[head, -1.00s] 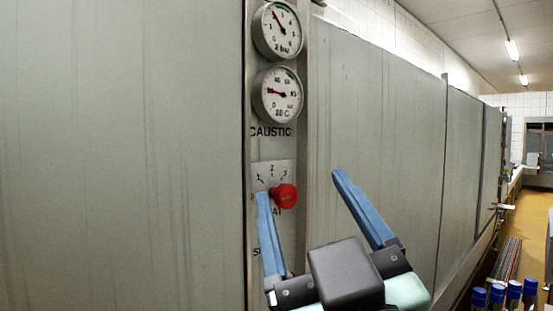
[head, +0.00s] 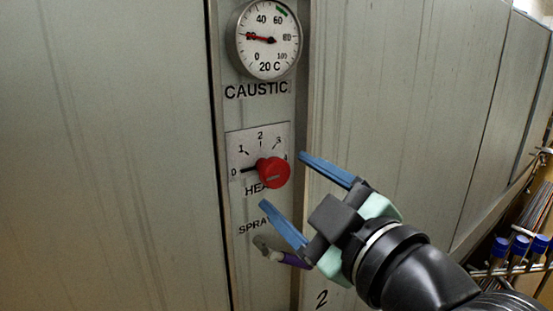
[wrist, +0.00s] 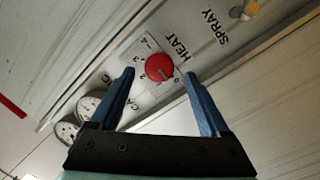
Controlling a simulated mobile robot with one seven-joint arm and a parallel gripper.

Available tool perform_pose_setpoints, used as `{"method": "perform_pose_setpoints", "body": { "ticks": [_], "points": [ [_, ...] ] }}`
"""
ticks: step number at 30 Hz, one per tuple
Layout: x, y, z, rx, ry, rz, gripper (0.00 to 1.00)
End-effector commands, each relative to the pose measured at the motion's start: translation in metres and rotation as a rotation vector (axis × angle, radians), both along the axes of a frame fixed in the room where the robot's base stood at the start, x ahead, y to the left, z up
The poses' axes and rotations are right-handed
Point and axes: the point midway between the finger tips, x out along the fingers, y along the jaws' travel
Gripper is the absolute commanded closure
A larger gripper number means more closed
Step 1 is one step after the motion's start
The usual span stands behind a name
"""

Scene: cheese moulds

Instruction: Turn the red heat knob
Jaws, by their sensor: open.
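The red heat knob (head: 274,172) sits on a pale dial plate (head: 243,150) marked from 0 upward, on a narrow strip between grey metal panels. A black pointer beside the knob lies toward 0. My gripper (head: 282,182) is open, with two blue fingers, to the right of and below the knob in the head view. In the wrist view the knob (wrist: 159,67) shows beyond the fingertips, between their lines. I see no contact. The gripper (wrist: 159,75) is empty. The word under the knob is partly hidden in the head view.
A temperature gauge (head: 265,40) labelled CAUSTIC is above the dial. Below it, by the word SPRAY, is a small lever with a purple part (head: 290,260). Blue-capped items (head: 518,246) stand at the right. Large flat panels flank the strip.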

Motion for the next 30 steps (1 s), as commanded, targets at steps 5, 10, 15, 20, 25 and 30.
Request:
{"method": "perform_pose_setpoints", "body": {
  "ticks": [5, 10, 15, 20, 25, 30],
  "points": [
    [0.027, 0.015, 0.003, 0.002, 0.003, 0.003, 0.2],
    [0.039, 0.021, 0.001, 0.002, -0.001, 0.0, 0.2],
    [0.042, 0.022, 0.0, 0.001, 0.0, -0.001, 0.2],
    [0.042, 0.022, 0.0, 0.001, 0.0, -0.001, 0.2],
    [0.042, 0.022, 0.0, 0.002, -0.001, -0.001, 0.51],
    [0.042, 0.022, 0.0, 0.002, -0.001, -0.001, 0.81]
  ]
}}
